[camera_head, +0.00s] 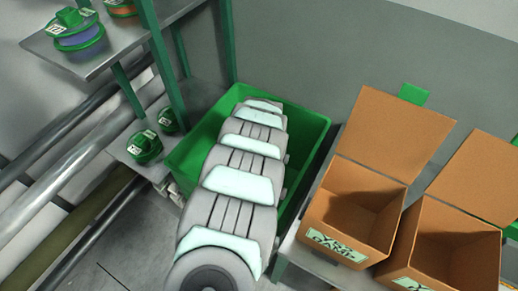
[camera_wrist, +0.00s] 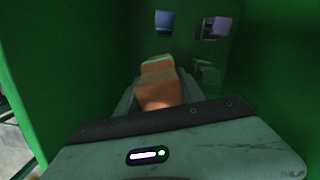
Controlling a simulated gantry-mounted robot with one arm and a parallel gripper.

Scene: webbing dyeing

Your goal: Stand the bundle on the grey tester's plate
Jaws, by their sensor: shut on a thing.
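My gripper (camera_wrist: 160,88) is down inside a green-walled space in the wrist view, shut on an orange block-like thing that looks like the bundle (camera_wrist: 163,92). The lower part of the bundle is hidden behind the gripper's body. In the head view my arm reaches over and into a large green bin (camera_head: 312,128), and it hides the gripper and the bundle there. I cannot make out the grey tester or its plate in either view.
Two open cardboard boxes (camera_head: 395,130) (camera_head: 480,180) stand right of the bin. At left, a shelf (camera_head: 50,50) holds green-topped blue and orange rolls (camera_head: 80,38). Smaller green items (camera_head: 145,147) sit lower. Green walls (camera_wrist: 75,60) lie close around the gripper.

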